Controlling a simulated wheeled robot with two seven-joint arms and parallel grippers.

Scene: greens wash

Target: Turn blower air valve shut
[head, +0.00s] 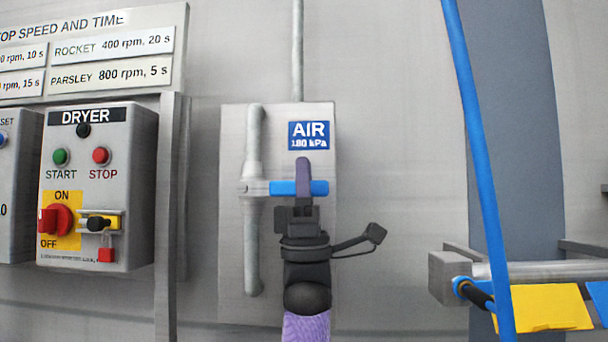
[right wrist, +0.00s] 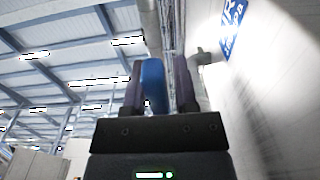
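The blue air valve handle (head: 319,188) lies horizontal in the head view, pointing right, across the vertical grey pipe (head: 254,145). It is on a grey panel below a blue AIR 180 kPa label (head: 309,135). My right gripper (head: 303,168) comes up from below, with a purple finger in front of the handle. In the right wrist view the blue handle (right wrist: 153,85) stands between the two fingers of the right gripper (right wrist: 161,80). A gap shows between the handle and the right-hand finger, so the gripper looks open around it. My left gripper is not in view.
A dryer control box (head: 128,190) with buttons and a red switch is at left, beside a grey post (head: 166,240). A blue hose (head: 478,140) hangs at right, near a horizontal metal bar (head: 560,270) with yellow and blue pieces.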

